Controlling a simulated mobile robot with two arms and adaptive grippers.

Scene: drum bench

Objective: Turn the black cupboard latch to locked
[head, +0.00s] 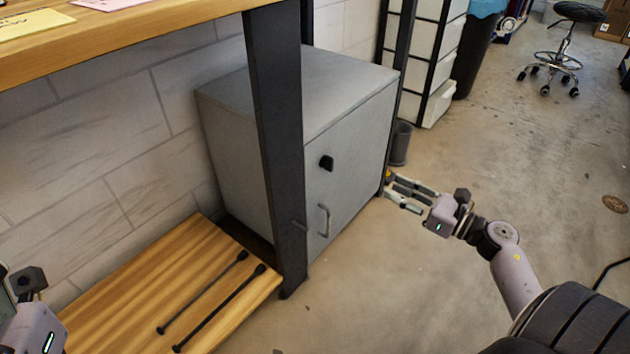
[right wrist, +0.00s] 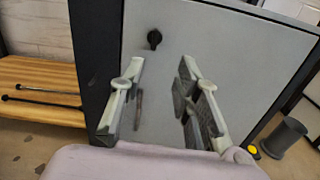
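The black latch (head: 326,162) sits on the front door of a grey cupboard (head: 345,75), above a grey bar handle (head: 323,221). In the right wrist view the latch (right wrist: 154,39) is up and left of the gap between the fingers, and the handle (right wrist: 138,110) shows partly behind the left finger. My right gripper (head: 398,193) is open and empty, in front of the cupboard and to the right of the latch, apart from it. It also shows in the right wrist view (right wrist: 162,75). My left gripper is only partly in view at the lower left; its fingers are not clear.
A dark bench leg (head: 277,130) stands just left of the cupboard door. Two black mallets (head: 225,300) lie on a low wooden shelf (head: 130,290). A grey bin (head: 401,144) stands beyond the cupboard's right side. The floor in front is clear.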

